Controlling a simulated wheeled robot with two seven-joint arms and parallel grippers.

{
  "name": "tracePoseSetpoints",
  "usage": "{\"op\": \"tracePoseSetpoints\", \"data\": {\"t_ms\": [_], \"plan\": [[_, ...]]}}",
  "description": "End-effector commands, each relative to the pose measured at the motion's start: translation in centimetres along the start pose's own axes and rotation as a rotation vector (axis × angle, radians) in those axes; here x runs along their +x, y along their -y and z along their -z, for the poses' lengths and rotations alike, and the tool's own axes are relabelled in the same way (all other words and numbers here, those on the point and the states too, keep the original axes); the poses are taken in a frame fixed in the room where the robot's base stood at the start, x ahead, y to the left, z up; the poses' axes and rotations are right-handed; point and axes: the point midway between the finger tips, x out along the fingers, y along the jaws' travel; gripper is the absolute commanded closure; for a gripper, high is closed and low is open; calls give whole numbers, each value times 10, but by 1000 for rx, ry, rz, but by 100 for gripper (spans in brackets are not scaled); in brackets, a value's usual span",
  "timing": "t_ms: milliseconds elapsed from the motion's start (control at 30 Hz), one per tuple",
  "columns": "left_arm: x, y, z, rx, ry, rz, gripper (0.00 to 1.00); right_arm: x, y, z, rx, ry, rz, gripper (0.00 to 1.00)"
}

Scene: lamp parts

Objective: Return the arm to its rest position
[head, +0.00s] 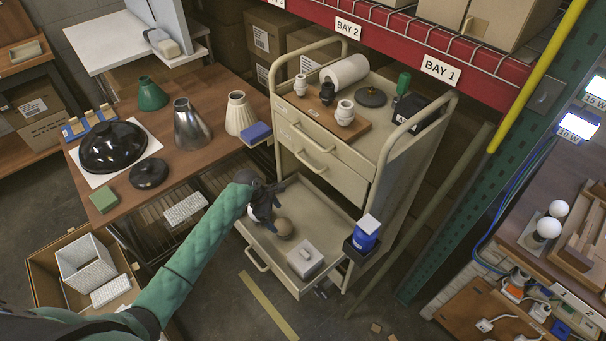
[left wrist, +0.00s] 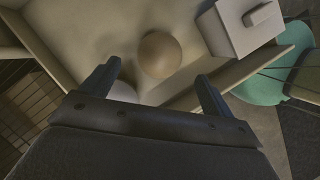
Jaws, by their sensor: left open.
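My left arm, in a green quilted sleeve, comes in from the lower left in the head view. My left gripper (head: 268,195) is over the open lower drawer (head: 318,196) of the beige cart. In the left wrist view its two fingers (left wrist: 155,88) are spread apart with nothing between them. A pale lidded box (head: 305,259) sits near the ball in the drawer. My right gripper is in neither view.
The cart top (head: 385,93) holds white fittings, a paper roll and a green-handled tool. A blue-labelled container (head: 366,232) sits at the drawer's right side. The wooden table (head: 190,153) at left holds lampshades and a black dome. A box of white bins (head: 85,265) stands below.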

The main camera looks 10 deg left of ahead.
Motion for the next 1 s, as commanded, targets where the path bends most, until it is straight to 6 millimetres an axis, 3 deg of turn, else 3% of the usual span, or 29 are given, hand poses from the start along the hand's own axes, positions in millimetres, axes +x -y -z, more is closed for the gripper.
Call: {"op": "tracePoseSetpoints", "data": {"t_ms": [233, 367, 667, 1000], "plan": [[1, 5, -2, 22, -2, -1, 12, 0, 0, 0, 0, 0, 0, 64], [5, 29, -9, 148, -15, -8, 12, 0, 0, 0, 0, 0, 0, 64], [-4, 124, -31, 690, -98, -47, 12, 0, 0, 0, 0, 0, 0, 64], [-56, 230, -42, 1284, -259, -51, 12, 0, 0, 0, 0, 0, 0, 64]]}}
